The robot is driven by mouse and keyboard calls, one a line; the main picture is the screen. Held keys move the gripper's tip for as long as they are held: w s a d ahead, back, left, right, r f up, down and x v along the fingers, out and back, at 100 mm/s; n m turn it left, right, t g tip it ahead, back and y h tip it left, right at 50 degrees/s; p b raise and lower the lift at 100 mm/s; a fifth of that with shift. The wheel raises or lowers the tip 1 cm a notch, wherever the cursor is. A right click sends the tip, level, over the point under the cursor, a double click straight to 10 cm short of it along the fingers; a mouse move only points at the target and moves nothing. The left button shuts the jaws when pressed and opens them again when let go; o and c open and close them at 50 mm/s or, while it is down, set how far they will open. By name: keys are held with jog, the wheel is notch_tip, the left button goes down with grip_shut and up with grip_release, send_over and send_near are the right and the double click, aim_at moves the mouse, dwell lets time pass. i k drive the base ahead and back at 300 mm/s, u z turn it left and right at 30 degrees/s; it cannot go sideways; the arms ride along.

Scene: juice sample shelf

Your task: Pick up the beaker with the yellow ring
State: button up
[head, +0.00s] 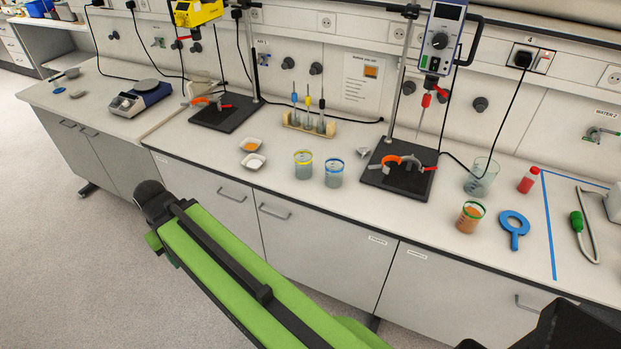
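The beaker with the yellow ring (303,166) stands upright on the white bench top, near its front edge. It holds a greyish liquid. A similar beaker with a blue ring (334,174) stands close to its right. A beaker with a green ring and orange-brown contents (470,217) stands farther right. My green arm reaches across the lower part of the head view, in front of the bench. No gripper fingers are visible, so I cannot see whether they are open or shut.
Two small white dishes (253,162) lie left of the yellow-ringed beaker. Behind it is a wooden rack with stirring tools (309,126). A stirrer stand (395,182) is to the right, another (212,119) to the left. The bench's front edge is clear before the beaker.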

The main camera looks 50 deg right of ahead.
aim_at(304, 158)
jog(key=z, duration=0.15)
jog(key=i, duration=0.9)
jog(key=u, duration=0.05)
